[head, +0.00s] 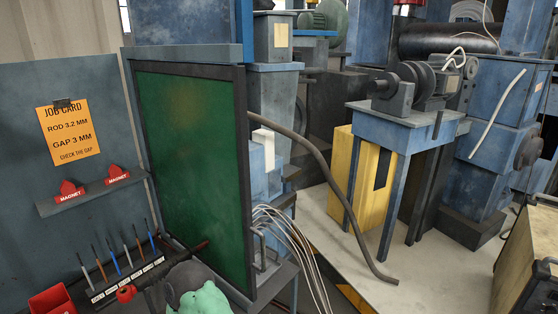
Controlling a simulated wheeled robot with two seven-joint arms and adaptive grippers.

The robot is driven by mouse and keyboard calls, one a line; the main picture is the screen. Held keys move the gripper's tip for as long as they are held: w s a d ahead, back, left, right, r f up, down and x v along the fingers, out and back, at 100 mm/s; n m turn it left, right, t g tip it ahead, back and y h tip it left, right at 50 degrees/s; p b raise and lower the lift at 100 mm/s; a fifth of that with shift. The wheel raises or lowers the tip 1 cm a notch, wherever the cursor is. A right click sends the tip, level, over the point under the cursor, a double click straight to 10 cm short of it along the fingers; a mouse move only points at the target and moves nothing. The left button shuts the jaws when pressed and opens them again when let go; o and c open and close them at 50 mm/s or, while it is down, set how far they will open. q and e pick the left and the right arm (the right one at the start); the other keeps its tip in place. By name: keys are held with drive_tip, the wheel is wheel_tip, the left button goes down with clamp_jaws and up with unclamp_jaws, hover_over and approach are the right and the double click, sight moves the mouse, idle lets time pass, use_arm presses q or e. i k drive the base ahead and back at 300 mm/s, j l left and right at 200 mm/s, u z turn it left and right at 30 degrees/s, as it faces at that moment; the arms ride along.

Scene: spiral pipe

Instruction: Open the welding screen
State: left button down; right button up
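The welding screen (190,170) is a dark green panel in a dark frame, left of centre. It stands upright under a blue-grey top rail (185,54), its left edge beside the blue-grey wall panel. A grey D-shaped handle (263,250) shows at the lower right edge of the screen; I cannot tell whether it is fixed to it. The screen hides what lies behind it. I can make out neither my left nor my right gripper in the head view.
A job card (69,132) and red magnets (68,190) are on the left panel, above a rack of rods (125,275). Dark and mint-green items (203,299) crowd the bottom, below the screen. Pale cables and a dark hose (335,190) run right of it. Pale floor (425,270) lies beyond.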

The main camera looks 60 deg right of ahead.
sight(194, 116)
drive_tip(key=z, duration=0.45)
drive_tip(key=l+z, duration=0.1)
drive_tip(key=z, duration=0.8)
drive_tip(key=i+z, duration=0.1)
drive_tip(key=z, duration=0.35)
drive_tip(key=i+j+u, duration=0.2)
